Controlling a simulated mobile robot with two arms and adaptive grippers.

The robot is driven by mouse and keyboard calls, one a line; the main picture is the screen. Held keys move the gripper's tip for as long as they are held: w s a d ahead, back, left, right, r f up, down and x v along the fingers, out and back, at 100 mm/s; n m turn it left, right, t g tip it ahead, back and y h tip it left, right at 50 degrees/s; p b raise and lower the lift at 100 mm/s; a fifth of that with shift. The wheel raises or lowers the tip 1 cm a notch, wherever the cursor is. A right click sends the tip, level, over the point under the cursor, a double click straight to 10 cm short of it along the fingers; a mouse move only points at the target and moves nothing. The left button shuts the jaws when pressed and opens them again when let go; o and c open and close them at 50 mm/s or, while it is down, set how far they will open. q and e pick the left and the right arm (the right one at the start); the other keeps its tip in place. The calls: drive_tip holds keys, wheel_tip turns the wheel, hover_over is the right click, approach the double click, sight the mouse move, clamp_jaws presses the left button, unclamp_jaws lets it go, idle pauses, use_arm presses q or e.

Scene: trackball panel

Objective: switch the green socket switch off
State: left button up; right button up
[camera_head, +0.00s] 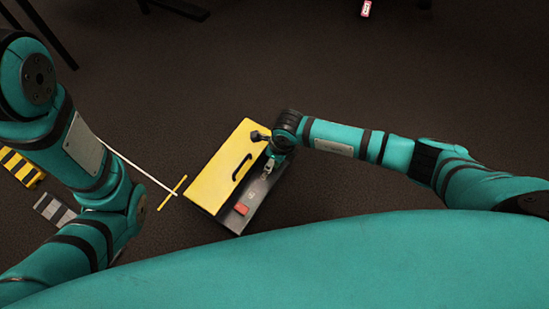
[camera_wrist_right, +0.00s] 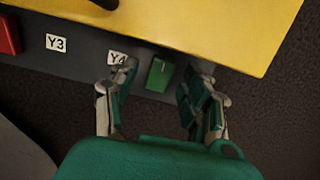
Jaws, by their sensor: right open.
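The green socket switch (camera_wrist_right: 160,74) sits on the dark grey front strip of the yellow panel box, right of the label Y4 (camera_wrist_right: 120,59). In the right wrist view my right gripper (camera_wrist_right: 157,88) is open, with one finger on each side of the switch. I cannot tell whether the fingers touch it. In the head view the right gripper (camera_head: 270,163) is over the far right end of the strip and the green switch cannot be made out there. My left gripper is out of view.
The yellow box (camera_head: 222,170) has a black handle (camera_head: 242,166). A red switch (camera_head: 241,208) is at the strip's near end; label Y3 (camera_wrist_right: 56,43) lies between. A white rod with a yellow crossbar (camera_head: 172,193) is left of the box. Dark floor lies around.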

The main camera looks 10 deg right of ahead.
wheel_tip(320, 180, up, 12)
drive_tip(key=s+d, duration=0.1)
drive_tip(key=shift+s+d, duration=0.3)
drive_tip(key=shift+a+f, duration=0.1)
idle(0.4)
